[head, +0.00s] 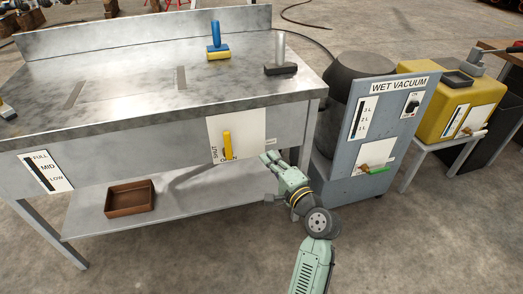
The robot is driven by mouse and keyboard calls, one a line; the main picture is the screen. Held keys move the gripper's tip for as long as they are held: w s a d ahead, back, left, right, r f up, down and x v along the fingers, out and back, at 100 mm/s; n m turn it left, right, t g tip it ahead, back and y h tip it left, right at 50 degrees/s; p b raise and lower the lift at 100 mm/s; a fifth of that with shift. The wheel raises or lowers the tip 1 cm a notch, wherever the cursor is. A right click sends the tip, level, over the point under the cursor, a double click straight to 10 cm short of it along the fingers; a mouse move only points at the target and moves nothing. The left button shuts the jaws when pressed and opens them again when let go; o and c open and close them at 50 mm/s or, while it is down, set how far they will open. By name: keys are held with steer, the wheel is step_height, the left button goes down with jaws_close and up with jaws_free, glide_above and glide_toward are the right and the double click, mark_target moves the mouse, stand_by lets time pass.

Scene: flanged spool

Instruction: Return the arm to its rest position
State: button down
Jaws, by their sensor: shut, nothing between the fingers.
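My arm (318,222), pale green with grey joints, reaches up from the bottom of the head view. My gripper (271,157) is at its far end, small and grey, in front of the metal table's front edge. It is shut and empty. It is just right of the white panel (246,125) with a yellow handle (227,146) marked SHUT and OPEN; I cannot tell whether it touches the panel. The handle stands upright.
The metal table (130,75) carries a blue-and-yellow tool (217,48) and a grey-handled block (280,67). A brown tray (130,198) lies on its lower shelf. The WET VACUUM cabinet (378,140) and a yellow tank (450,105) stand right. Floor at lower right is clear.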

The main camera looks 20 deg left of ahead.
steer(key=shift+s+d, duration=0.35)
steer(key=shift+d, duration=0.05)
